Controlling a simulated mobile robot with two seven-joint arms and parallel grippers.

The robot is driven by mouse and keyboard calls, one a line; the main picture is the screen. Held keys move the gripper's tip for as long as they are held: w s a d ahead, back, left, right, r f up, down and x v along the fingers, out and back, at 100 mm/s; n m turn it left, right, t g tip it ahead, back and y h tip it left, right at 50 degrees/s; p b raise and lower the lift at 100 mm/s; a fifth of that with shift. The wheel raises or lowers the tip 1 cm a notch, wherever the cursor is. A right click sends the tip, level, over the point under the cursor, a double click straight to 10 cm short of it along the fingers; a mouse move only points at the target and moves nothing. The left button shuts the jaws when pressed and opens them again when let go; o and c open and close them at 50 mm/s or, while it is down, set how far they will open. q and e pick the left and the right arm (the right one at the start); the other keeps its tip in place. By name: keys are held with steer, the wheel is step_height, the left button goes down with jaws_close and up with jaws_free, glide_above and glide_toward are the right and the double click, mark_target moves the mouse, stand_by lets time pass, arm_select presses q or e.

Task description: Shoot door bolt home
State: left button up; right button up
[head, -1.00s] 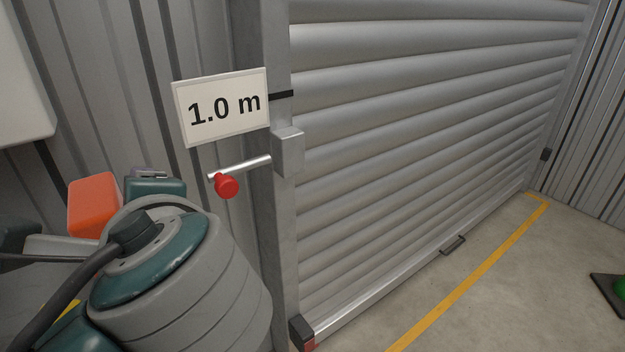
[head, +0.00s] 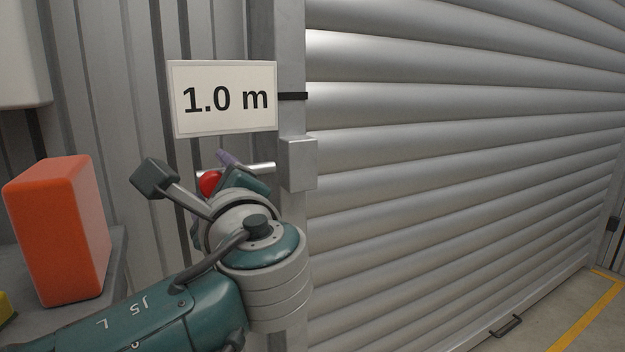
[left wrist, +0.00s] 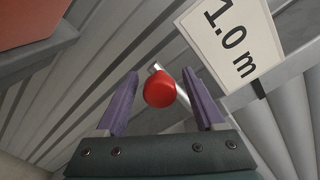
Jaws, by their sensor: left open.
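The door bolt is a silver rod (head: 262,167) with a red knob (head: 209,184), running into a grey housing (head: 299,164) on the post beside the grey roller door (head: 450,150). In the left wrist view the red knob (left wrist: 160,89) lies between the two purple fingers of my left gripper (left wrist: 161,92), with a gap on each side. The fingers are open and do not appear to touch it. In the head view my wrist and arm hide most of the left gripper (head: 222,163). My right gripper is not in view.
A white "1.0 m" sign (head: 223,99) hangs just above the bolt. An orange block (head: 58,230) stands on a grey surface at the left. Corrugated wall panels lie behind. Open floor with a yellow line (head: 588,318) shows at the lower right.

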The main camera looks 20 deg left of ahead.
arm_select(q)
steer(key=shift+x, duration=1.05)
steer(key=shift+c, duration=0.3)
jaws_close()
steer(key=shift+f, duration=0.1)
